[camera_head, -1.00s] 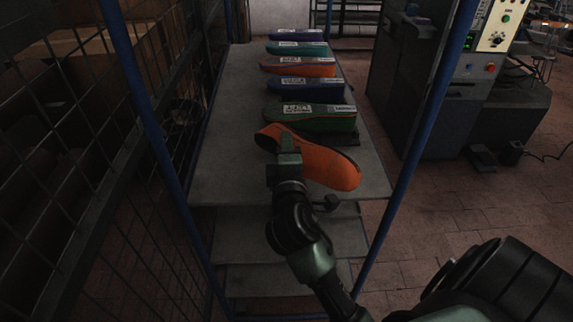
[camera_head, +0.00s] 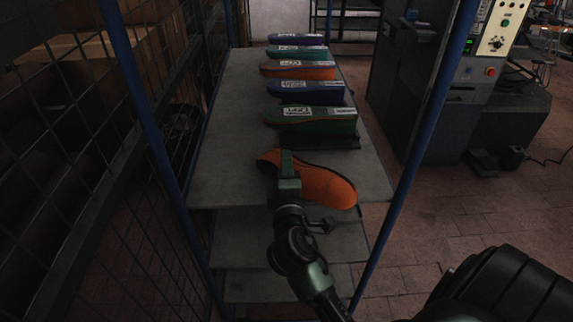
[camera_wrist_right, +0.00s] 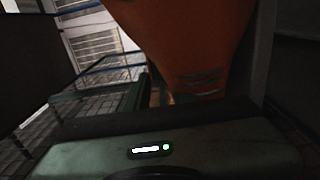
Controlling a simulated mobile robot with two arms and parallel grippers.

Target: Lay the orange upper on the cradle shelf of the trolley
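The orange upper (camera_head: 325,187) is at the near end of the trolley's top shelf (camera_head: 225,172), with its toe to the right, over the shelf's front edge. I cannot tell whether it touches the shelf. My right gripper (camera_head: 287,162) is shut on its left part, and its fingers cover some of it. In the right wrist view the upper (camera_wrist_right: 195,45) fills the upper middle, close by the gripper (camera_wrist_right: 165,98). My left gripper is not in view.
Several labelled uppers stand in a row behind, the nearest green (camera_head: 310,121) on a dark support. Blue trolley posts (camera_head: 408,185) flank the shelf. A wire mesh (camera_head: 75,170) is at left, a machine (camera_head: 425,90) at right. The shelf's left strip is bare.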

